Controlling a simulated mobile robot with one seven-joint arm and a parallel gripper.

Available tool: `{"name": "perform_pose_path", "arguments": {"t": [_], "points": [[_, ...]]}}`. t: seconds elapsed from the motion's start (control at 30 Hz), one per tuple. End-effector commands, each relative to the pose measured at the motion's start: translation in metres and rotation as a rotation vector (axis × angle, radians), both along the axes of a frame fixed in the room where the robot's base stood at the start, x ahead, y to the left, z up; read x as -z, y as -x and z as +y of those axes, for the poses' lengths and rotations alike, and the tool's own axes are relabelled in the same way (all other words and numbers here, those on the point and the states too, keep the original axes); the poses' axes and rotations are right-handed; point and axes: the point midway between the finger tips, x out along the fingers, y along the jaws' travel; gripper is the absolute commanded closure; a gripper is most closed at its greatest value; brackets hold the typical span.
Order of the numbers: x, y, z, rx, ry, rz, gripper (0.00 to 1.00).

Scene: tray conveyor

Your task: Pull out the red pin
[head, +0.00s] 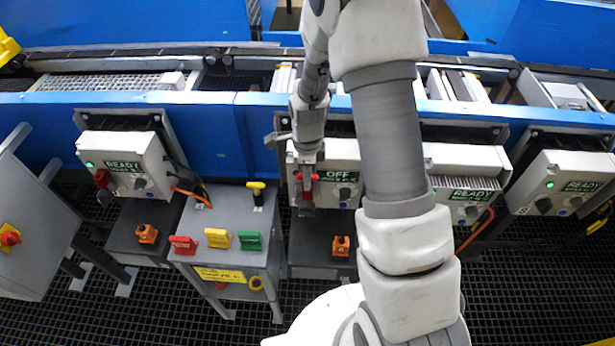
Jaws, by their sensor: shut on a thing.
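The red pin (314,177) is at the lower left of the white control box (345,153), whose display reads OFF. My gripper (306,182) reaches down in front of this box and is shut on the red pin. The gripper hides much of the pin, and I cannot tell how far it sits in the box. A similar red part (101,179) shows at the lower left of the left box (122,155), which reads READY.
A grey cabinet (222,201) with red, yellow and green blocks and a yellow-topped part (257,189) stands left of my gripper. Orange knobs sit low on dark stands. The blue conveyor rail (220,99) runs behind. My arm covers part of the right boxes.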

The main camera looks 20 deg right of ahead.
Motion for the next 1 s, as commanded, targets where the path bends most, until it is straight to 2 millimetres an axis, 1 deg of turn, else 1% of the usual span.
{"name": "perform_pose_path", "arguments": {"t": [1.0], "points": [[-0.032,0.0,0.0,0.0,0.0,-0.001,1.0]]}}
